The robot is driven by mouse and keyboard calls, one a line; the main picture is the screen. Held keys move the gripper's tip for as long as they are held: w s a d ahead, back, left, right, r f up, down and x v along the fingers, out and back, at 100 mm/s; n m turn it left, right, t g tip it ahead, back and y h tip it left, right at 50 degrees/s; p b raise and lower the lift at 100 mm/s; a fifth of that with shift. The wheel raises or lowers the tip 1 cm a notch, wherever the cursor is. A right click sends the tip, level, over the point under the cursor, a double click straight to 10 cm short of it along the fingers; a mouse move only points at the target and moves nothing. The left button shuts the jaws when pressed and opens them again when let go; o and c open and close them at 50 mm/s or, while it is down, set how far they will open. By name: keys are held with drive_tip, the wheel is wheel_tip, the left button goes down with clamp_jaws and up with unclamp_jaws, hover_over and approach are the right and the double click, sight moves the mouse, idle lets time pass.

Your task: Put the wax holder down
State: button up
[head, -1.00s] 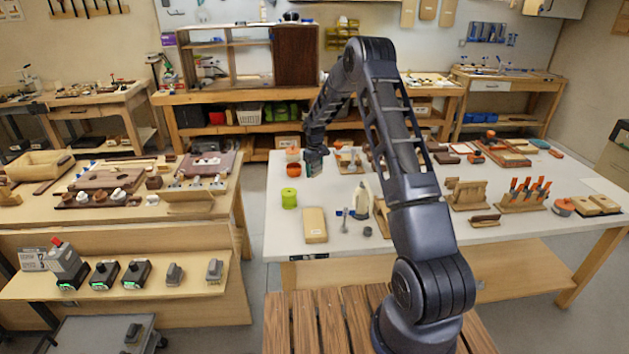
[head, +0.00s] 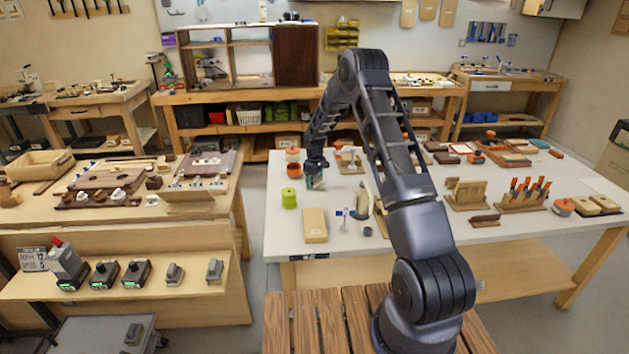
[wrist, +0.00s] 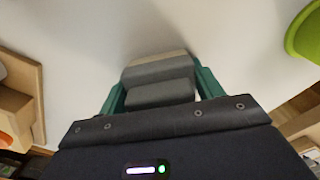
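The wax holder (wrist: 158,72) shows in the wrist view as a grey block with a paler beige far edge. It sits between the two green fingers of my gripper (wrist: 160,92), which are shut on it from both sides. In the head view my gripper (head: 314,182) is low at the left part of the white table (head: 283,236), right of the green cylinder. The wax holder is mostly hidden there by my gripper. I cannot tell whether its underside touches the table.
The green cylinder (head: 289,198) and an orange cup (head: 294,172) stand close on the left. A wooden stand (head: 349,160) is at the back right. A tan block (head: 315,225) lies nearer the front edge. White tabletop is bare around my gripper.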

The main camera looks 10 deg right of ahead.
drive_tip(key=o, duration=0.4)
drive_tip(key=shift+r, duration=0.1)
wheel_tip(320, 180, up, 12)
drive_tip(key=shift+r, duration=0.15)
drive_tip(key=s+d+r+m+t, duration=0.15)
drive_tip(key=s+d+r, duration=0.35)
drive_tip(key=s+r, duration=0.7)
drive_tip(key=s+d+r+m+t, duration=0.1)
drive_tip(key=s+d+r+m, duration=0.3)
drive_tip(key=s+r, duration=0.9)
drive_tip(key=s+d+r+m, duration=0.1)
drive_tip(key=s+d, duration=0.1)
drive_tip(key=s, duration=0.7)
drive_tip(key=s+d+r+m+t, duration=0.1)
drive_tip(key=s+d, duration=0.1)
drive_tip(key=s, duration=0.8)
drive_tip(key=s+d+r+m+t, duration=0.1)
drive_tip(key=s+d, duration=0.2)
drive_tip(key=s, duration=0.7)
drive_tip(key=shift+r, duration=0.35)
